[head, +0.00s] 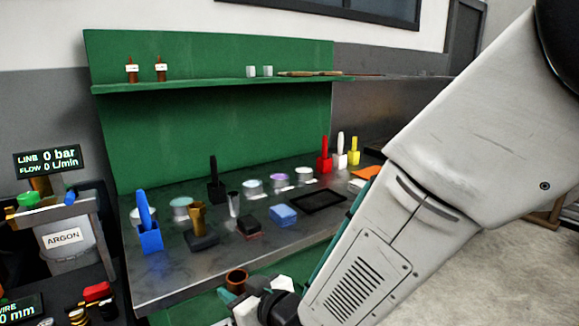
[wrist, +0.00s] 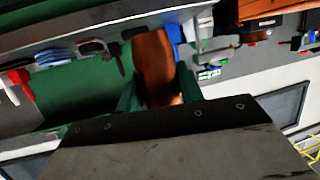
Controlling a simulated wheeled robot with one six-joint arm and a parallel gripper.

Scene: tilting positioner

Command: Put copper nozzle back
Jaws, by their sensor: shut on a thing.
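The copper nozzle (wrist: 155,58) is between the two green fingers of my gripper (wrist: 158,88) in the wrist view, and the fingers are shut on it. In the head view its round, open copper end (head: 237,278) shows at the bottom, in front of the bench's front edge. My gripper (head: 238,291) is partly cut off there and partly hidden by my own arm. On the bench a brass-coloured nozzle (head: 198,217) stands upright by a dark block, and a grey nozzle (head: 234,203) stands to its right. I cannot tell which spot belongs to the copper nozzle.
The metal bench (head: 165,285) carries a blue holder (head: 150,232), a black holder (head: 215,185), several round tins, a blue block (head: 283,214) and a black tray (head: 318,200). A green shelf (head: 200,84) runs above. An argon container (head: 68,245) stands at left.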

